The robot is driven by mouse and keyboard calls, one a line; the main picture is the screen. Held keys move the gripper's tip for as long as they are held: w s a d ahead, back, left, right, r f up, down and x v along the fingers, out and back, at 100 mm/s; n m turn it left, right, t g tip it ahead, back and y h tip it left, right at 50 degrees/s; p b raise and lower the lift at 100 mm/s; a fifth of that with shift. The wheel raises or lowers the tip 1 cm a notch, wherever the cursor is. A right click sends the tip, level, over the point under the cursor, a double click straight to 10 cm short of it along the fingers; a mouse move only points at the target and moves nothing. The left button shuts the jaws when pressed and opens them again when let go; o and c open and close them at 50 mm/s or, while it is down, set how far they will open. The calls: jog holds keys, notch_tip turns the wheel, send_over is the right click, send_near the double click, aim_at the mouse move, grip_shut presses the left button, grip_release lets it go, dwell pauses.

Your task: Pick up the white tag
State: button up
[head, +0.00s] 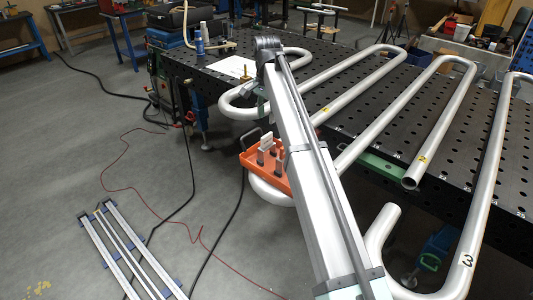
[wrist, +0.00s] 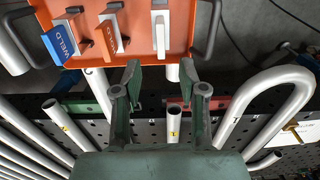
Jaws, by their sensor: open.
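The white tag (wrist: 160,30) stands upright in a holder on the orange tray (wrist: 208,8), at the top centre of the wrist view. An orange tag (wrist: 107,40) and a blue tag marked WELD (wrist: 60,42) stand to its left. My gripper (wrist: 159,76) is open and empty, its two fingers spread. In the wrist view the white tag lies above the gap between the fingertips, apart from them. In the head view the orange tray (head: 249,160) is at the table's near-left edge, partly hidden by my arm. My gripper is hidden there.
The tray has dark handles at its sides (wrist: 208,28). Bent silver pipes (head: 385,120) cover much of the perforated black table (head: 220,62). A white sheet (head: 232,66) and a blue bottle (head: 199,42) are at the far left of the table. Cables lie on the floor.

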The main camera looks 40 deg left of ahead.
jog(key=p, duration=0.2)
send_over(267, 146)
jog(key=f, duration=0.7)
jog(key=shift+w+a, duration=0.2)
jog(key=shift+a, duration=0.05)
jog(key=shift+f+p, duration=1.25)
jog(key=shift+f, duration=1.35)
grip_shut()
